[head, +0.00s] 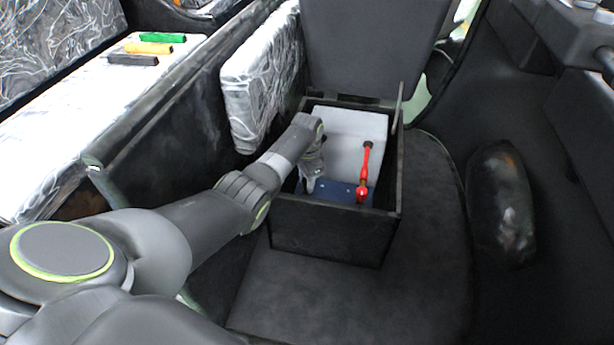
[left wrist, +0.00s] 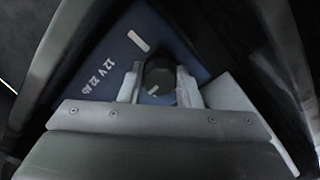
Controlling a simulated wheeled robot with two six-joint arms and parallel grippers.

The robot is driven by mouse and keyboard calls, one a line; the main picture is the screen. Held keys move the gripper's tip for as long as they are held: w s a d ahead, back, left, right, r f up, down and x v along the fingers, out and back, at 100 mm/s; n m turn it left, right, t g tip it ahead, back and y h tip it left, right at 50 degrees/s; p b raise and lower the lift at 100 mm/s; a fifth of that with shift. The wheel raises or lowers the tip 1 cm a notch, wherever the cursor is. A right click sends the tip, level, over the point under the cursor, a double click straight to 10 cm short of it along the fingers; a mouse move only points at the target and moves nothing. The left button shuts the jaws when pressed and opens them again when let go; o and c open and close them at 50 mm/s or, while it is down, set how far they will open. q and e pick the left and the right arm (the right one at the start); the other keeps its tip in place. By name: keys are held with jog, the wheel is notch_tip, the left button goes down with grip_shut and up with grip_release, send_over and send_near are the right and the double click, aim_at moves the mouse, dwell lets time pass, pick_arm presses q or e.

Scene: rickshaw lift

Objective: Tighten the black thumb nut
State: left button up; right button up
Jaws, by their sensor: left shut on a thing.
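The black thumb nut (left wrist: 158,76) is a round knob with a pale mark, seen in the left wrist view between the two fingers of my left gripper (left wrist: 160,88). The gripper is shut on it. In the head view my left gripper (head: 311,184) points down into the open black box (head: 325,232), over the left part of the blue battery (head: 335,190). The nut is hidden there. My right gripper is not in view.
A red lead (head: 364,170) with a dark upper end rises from the battery's right side, near the gripper. Green, yellow and black bars (head: 148,49) lie on the left seat.

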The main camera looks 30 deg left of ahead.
pick_arm(q)
jog(key=m+p, duration=0.1)
jog(key=m, duration=0.2)
jog(key=shift+r+m, duration=0.15)
jog(key=shift+m, duration=0.25)
jog(key=shift+m+p, duration=0.4)
jog(key=shift+m, duration=0.5)
jog(key=m, duration=0.2)
jog(key=shift+w+m, duration=0.1)
jog(key=shift+m, duration=0.3)
jog(key=m, duration=0.5)
jog(key=shift+p, duration=0.35)
jog(key=m, duration=0.5)
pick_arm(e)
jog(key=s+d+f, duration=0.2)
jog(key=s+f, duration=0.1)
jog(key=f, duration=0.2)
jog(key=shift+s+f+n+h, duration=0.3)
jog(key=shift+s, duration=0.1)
pick_arm(q)
jog(key=o, duration=1)
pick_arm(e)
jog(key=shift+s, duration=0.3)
